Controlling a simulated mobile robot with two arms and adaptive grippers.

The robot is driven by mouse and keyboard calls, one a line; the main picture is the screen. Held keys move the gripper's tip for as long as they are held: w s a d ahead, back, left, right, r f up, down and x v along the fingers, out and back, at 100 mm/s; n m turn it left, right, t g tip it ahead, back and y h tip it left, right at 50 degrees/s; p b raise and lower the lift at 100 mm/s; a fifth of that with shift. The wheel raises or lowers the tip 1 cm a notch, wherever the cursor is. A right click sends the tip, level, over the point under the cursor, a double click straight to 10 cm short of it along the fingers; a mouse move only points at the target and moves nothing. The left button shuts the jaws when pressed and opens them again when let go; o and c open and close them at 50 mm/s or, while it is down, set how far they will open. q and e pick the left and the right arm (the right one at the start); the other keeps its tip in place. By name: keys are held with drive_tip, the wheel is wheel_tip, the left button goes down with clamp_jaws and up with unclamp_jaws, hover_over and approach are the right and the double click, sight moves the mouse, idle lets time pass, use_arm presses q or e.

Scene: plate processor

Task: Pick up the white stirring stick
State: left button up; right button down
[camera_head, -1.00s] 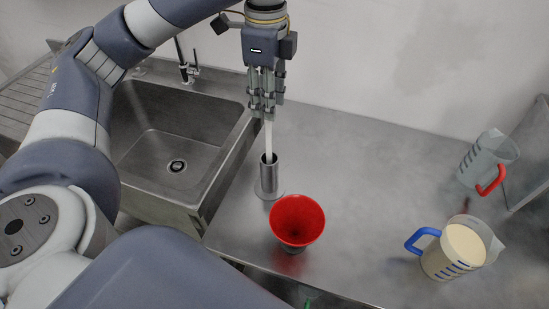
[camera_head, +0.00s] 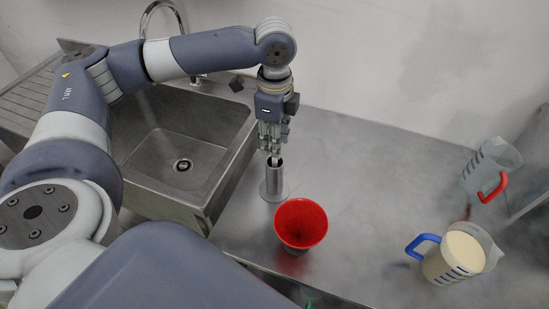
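The white stirring stick (camera_head: 275,160) stands upright in a metal cylindrical holder (camera_head: 273,182) on the steel counter. Only a short piece of it shows, between the holder's mouth and my fingers; its upper part is hidden by the gripper. My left gripper (camera_head: 273,149) points down right above the holder, with its fingers around or in front of the stick. I cannot tell whether the fingers are closed on it. My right gripper is not in view.
A red funnel-like cup (camera_head: 301,222) stands just in front of the holder. A blue-handled jug (camera_head: 455,256) with cream-coloured contents and a clear red-handled jug (camera_head: 489,170) are at the right. A sink (camera_head: 180,135) lies left. The middle counter is clear.

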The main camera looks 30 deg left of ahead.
use_arm(q)
drive_tip(key=shift+c, duration=0.6)
clamp_jaws()
drive_tip(key=shift+r, duration=0.1)
